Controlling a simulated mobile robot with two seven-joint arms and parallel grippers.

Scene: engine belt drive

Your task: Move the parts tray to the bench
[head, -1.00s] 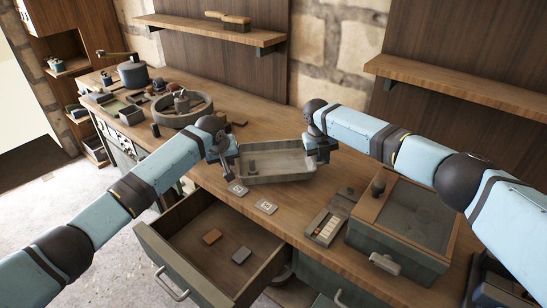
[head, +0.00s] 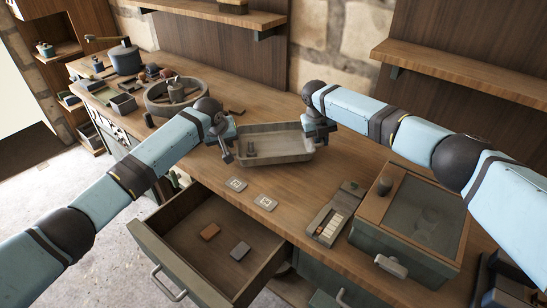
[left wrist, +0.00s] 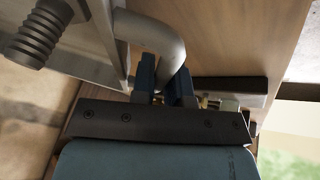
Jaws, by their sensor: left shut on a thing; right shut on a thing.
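The parts tray (head: 280,159) is a shallow grey tray over the middle of the wooden bench (head: 200,170) in the head view. I cannot tell whether its base touches the bench top. Small dark parts (head: 251,150) stand inside it at the left. My left gripper (head: 227,154) is at the tray's left end; the left wrist view shows its fingers (left wrist: 168,88) shut on a curved grey handle (left wrist: 152,32). A dark ribbed part (left wrist: 42,35) shows in the tray there. My right gripper (head: 319,136) is shut on the tray's right end, its grip partly hidden.
Two square cards (head: 236,184) lie in front of the tray. An open drawer (head: 180,255) juts out below, holding two small blocks. A round grey dish (head: 172,98) stands to the left. A slim case (head: 330,226) and a lidded bin (head: 405,245) stand to the right.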

